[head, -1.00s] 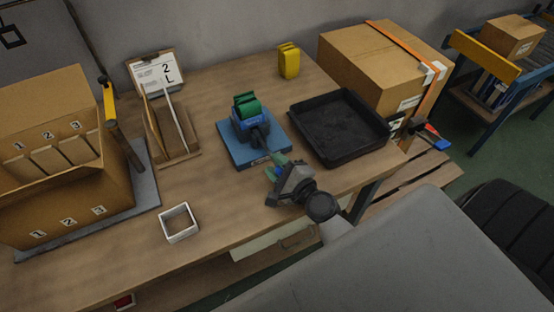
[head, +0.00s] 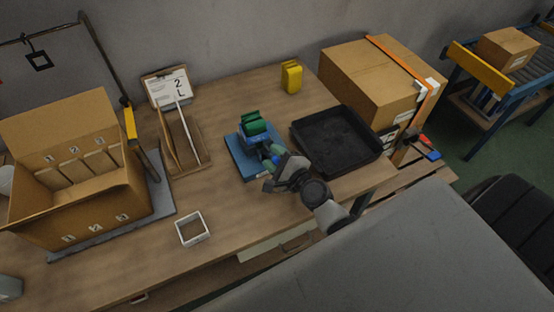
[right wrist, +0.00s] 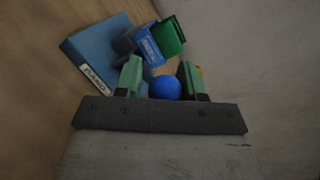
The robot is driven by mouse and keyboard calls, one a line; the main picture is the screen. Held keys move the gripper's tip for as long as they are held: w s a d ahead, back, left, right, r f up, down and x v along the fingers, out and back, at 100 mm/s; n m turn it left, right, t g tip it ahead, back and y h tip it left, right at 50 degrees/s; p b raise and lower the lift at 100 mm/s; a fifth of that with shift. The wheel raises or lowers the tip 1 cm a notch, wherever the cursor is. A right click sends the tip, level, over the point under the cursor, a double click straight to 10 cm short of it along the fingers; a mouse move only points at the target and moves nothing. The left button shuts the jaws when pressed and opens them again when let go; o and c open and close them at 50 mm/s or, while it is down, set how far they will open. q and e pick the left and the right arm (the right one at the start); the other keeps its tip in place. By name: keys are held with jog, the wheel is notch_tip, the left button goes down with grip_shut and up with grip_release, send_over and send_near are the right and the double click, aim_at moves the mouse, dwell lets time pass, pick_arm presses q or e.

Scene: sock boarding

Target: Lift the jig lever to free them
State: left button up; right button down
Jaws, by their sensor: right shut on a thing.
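The jig stands on a blue base plate (head: 240,161) in the middle of the bench, with a blue clamp body on it. Green pieces (head: 254,126) sit upright in the top of the clamp; they also show in the right wrist view (right wrist: 169,37). My right gripper (head: 270,156) is at the jig's front right side. In the right wrist view, its green fingertips are shut on a round blue knob (right wrist: 165,88), which appears to be the lever's end. The lever's arm is mostly hidden. My left gripper is not in view.
A black tray (head: 374,160) lies close to the right of the jig and my right gripper. A wooden holder (head: 192,165) and a white square frame (head: 204,237) are to the left. A yellow object (head: 291,78) stands behind. A cardboard box (head: 135,195) is far left.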

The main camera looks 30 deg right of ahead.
jog(key=c, duration=1.8)
grip_release()
jog(key=shift+w+d+r+p, duration=0.1)
jog(key=shift+w+r+p, duration=0.2)
jog(key=shift+w+r, duration=0.45)
jog(key=shift+c, duration=0.2)
jog(key=shift+s+r, duration=0.1)
jog(key=shift+s, duration=0.05)
jog(key=o, duration=0.9)
jog(key=shift+o, duration=0.7)
jog(key=shift+w+f, duration=0.3)
jog(key=shift+f, duration=0.05)
jog(key=s+d+r+b, duration=0.1)
jog(key=s+b, duration=0.1)
jog(key=s, duration=0.8)
jog(key=shift+s+d+r, duration=0.2)
jog(key=shift+s+d, duration=0.05)
jog(key=shift+s, duration=0.05)
